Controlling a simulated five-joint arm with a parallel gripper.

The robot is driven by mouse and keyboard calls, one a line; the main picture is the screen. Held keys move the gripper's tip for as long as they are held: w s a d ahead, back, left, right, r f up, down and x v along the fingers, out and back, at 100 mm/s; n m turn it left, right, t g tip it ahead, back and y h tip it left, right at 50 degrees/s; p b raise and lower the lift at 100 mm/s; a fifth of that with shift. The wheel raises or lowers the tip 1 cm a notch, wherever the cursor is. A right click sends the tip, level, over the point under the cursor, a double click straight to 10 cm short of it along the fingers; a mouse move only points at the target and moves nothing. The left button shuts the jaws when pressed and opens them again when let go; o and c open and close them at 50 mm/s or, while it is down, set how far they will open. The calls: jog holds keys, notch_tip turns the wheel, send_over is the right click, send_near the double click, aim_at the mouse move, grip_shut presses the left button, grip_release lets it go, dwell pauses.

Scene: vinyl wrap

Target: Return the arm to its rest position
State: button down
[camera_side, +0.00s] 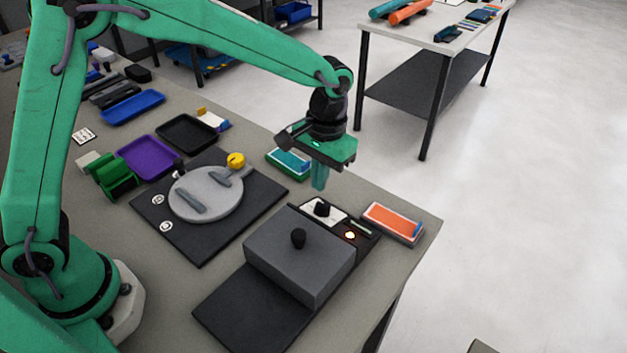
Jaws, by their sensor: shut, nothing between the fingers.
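My gripper (319,183) hangs from the end of my green arm, fingers pointing down and shut with nothing between them. It is above the far side of the workbench (345,196), in the air behind the grey box (300,255) with a black knob on top. My arm is stretched out from its base at the left of the picture, reaching across the bench to the right. The teal-topped tray (289,162) shows just left of the gripper.
A round grey plate (206,194) with a yellow knob sits on a dark mat. Purple (146,157), black (187,132) and blue (133,107) trays lie behind it. An orange-topped tray (393,222) lies near the right bench edge. A lit indicator (350,235) shows beside the box.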

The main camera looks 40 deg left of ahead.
jog(key=shift+r, duration=0.25)
jog(key=shift+a+r, duration=0.3)
jog(key=shift+r, duration=0.1)
jog(key=s+a+r+t, duration=0.5)
jog(key=s+a+r, duration=0.7)
jog(key=a+r, duration=0.15)
jog(key=s+a+t, duration=0.1)
jog(key=s+a, duration=0.3)
jog(key=s, duration=0.3)
jog(key=shift+s+a+f+t, duration=0.15)
jog(key=shift+s+f+t, duration=0.15)
jog(key=shift+f, duration=0.15)
